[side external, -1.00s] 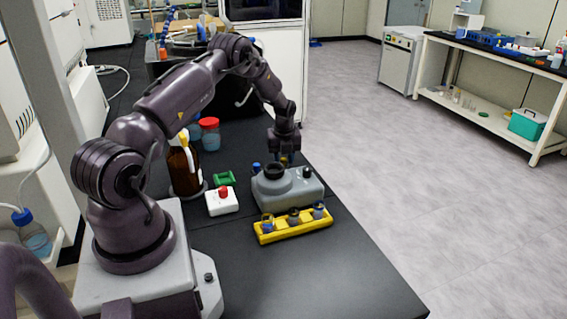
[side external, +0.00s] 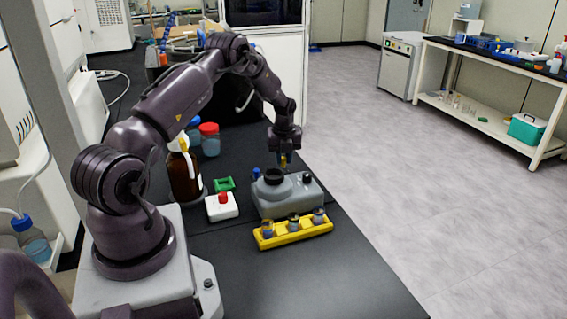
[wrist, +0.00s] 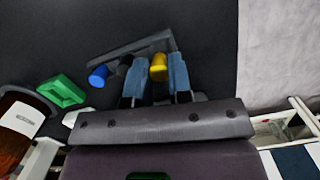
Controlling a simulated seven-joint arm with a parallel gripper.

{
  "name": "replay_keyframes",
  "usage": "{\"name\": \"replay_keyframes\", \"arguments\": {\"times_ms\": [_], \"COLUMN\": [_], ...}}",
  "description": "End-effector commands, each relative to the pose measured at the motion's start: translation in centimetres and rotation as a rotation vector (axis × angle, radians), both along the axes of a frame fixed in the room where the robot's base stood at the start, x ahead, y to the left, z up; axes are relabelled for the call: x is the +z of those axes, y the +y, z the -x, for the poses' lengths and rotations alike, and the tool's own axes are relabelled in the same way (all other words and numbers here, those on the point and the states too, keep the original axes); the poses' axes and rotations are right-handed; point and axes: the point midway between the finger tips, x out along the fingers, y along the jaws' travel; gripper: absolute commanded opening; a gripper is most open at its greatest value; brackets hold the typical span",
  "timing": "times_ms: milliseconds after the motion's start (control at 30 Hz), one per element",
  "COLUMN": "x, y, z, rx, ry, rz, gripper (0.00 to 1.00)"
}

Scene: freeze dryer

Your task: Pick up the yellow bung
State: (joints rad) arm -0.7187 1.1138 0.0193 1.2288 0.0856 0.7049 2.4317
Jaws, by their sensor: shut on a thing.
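The yellow bung (wrist: 159,67) is between the two blue-grey fingers of my gripper (wrist: 158,80) in the wrist view. In the side view the yellow bung (side external: 283,160) shows at the fingertips of my gripper (side external: 284,157), above and behind the grey mixer-like device. My gripper is shut on the bung and holds it up. A blue bung (wrist: 98,75) lies to the left of the fingers in the wrist view, at one end of a dark grey bar-shaped rack (wrist: 130,48). The blue bung also shows in the side view (side external: 257,173).
The grey device (side external: 290,196) stands in front of my gripper. A yellow rack (side external: 266,243) with several vials is before it. A white box with a red button (side external: 222,207), a green item (side external: 224,184) and a brown bottle (side external: 183,175) stand to the left. The bench front is clear.

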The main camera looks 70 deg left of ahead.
Motion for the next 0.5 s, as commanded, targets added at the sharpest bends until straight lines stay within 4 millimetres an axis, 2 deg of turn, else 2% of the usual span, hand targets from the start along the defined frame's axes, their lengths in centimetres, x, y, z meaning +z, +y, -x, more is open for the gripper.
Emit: {"name": "replay_keyframes", "arguments": {"times_ms": [67,333,500], "x": [1.6,7.4,8.8], "y": [-0.2,-3.6,-6.1], "z": [0.3,3.8,6.6], "rx": [0.001,0.000,0.000], "ry": [-0.003,-0.004,-0.001], "rz": [-0.001,-0.002,-0.002], "gripper": [0.06,0.06,0.06]}}
